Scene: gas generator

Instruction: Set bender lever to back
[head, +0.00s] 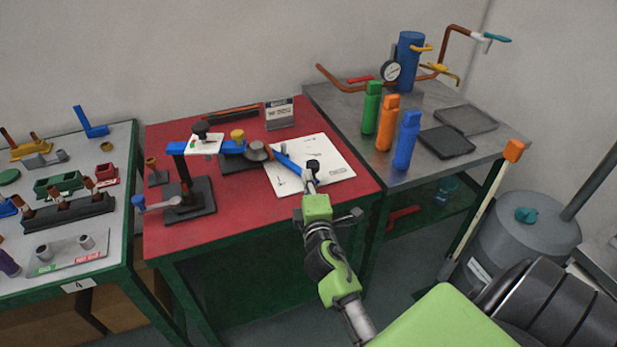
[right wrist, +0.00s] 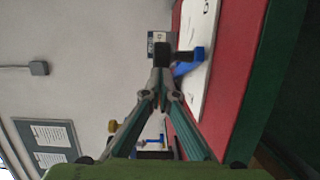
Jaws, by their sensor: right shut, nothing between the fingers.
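My right gripper (head: 310,182) is at this lever end, shut and empty. In the right wrist view its closed fingers (right wrist: 161,72) point at the blue lever end (right wrist: 198,54), close beside it. I cannot tell whether they touch. My left gripper is not in view.
White paper (head: 335,158) lies beneath the lever on the red table (head: 235,222). A small sign (head: 280,113) stands behind. Green, orange and blue bottles (head: 406,140) stand on the right table. The left table (head: 108,268) holds several fittings.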

